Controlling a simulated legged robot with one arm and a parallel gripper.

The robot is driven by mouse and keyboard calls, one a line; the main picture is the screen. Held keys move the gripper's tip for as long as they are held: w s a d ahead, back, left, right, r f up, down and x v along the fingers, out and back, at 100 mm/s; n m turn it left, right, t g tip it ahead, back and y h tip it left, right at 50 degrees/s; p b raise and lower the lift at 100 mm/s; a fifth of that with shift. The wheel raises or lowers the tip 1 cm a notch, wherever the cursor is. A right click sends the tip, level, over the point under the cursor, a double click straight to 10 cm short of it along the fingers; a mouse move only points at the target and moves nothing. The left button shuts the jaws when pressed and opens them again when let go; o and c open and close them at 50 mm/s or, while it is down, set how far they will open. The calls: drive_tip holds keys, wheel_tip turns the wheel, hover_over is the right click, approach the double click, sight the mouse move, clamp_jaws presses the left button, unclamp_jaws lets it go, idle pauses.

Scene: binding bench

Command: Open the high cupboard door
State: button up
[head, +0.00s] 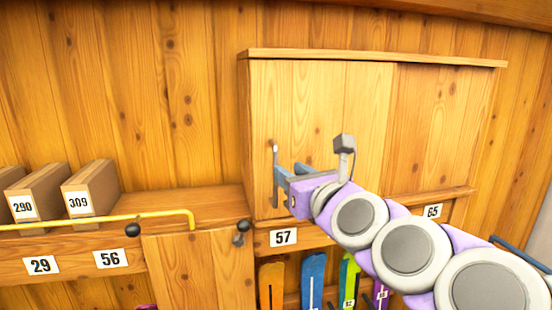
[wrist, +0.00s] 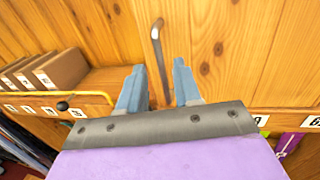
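The high cupboard (head: 445,120) is a wooden box on the wall. Its door (head: 335,100) is shut, its face flush with the panel to the right. A thin grey upright bar handle (head: 275,150) is at the door's left edge; it also shows in the wrist view (wrist: 157,45). My gripper (head: 278,187) is in front of the lower left part of the door. Its two blue fingers are apart. In the wrist view the handle's lower part runs down between the fingers (wrist: 157,82); I cannot tell whether either finger touches it.
A yellow rail (head: 100,222) runs along the shelf at left, below several cardboard boxes (head: 90,188). A lower wooden door (head: 200,270) with a dark knob (head: 241,232) is below left. Colourful skis (head: 312,280) stand under the cupboard.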

sight(276, 163)
drive_tip(key=x, duration=0.3)
drive_tip(key=p+x, duration=0.1)
drive_tip(key=x, duration=0.3)
drive_tip(key=shift+w+a, duration=0.15)
drive_tip(key=shift+a, duration=0.2)
drive_tip(key=shift+d, duration=0.15)
clamp_jaws()
